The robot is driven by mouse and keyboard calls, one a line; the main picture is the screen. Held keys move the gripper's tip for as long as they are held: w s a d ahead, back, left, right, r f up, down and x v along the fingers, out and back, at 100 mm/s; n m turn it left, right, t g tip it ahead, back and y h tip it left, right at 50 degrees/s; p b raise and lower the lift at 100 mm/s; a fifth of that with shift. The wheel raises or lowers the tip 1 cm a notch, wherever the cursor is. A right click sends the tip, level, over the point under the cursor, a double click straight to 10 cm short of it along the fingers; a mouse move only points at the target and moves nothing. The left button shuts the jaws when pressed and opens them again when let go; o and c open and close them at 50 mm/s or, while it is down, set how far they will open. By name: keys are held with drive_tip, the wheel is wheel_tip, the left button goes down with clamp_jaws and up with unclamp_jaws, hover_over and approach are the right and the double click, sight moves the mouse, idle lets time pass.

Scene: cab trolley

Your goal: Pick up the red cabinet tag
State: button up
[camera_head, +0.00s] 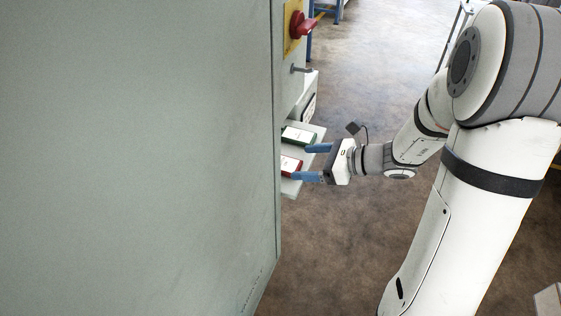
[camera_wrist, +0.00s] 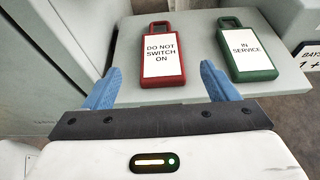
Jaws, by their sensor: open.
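The red cabinet tag (camera_wrist: 163,57) lies flat on a pale grey shelf (camera_wrist: 126,72) and reads "DO NOT SWITCH ON" on a white label. It also shows in the head view (camera_head: 291,165), partly hidden by the cabinet edge. My gripper (camera_wrist: 160,88) is open and empty, its blue fingers spread wide. The red tag lies ahead of it, between the lines of the two fingers. In the head view my gripper (camera_head: 318,163) reaches left over the shelf's outer edge. I cannot tell its exact height above the shelf.
A green tag (camera_wrist: 245,54) reading "IN SERVICE" lies to the right of the red one, close to the right finger. A large grey-green cabinet (camera_head: 140,150) stands at the left, with a red switch handle (camera_head: 300,25) on yellow. Open floor (camera_head: 340,250) lies below the arm.

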sight(289, 163)
drive_tip(key=x, duration=0.6)
drive_tip(key=shift+w+a+f, duration=0.1)
drive_tip(key=shift+w+f, duration=0.05)
drive_tip(key=shift+c, duration=0.2)
drive_tip(key=c, duration=1.1)
drive_tip(key=shift+w+d+r, duration=0.15)
drive_tip(key=shift+d+r, duration=0.05)
drive_tip(key=shift+r, duration=0.35)
drive_tip(key=r, duration=0.6)
drive_tip(key=shift+w+d+r, duration=0.1)
drive_tip(key=shift+w+d, duration=0.1)
drive_tip(key=w+d, duration=1.2)
drive_tip(key=w, duration=0.2)
drive_tip(key=shift+d, duration=0.4)
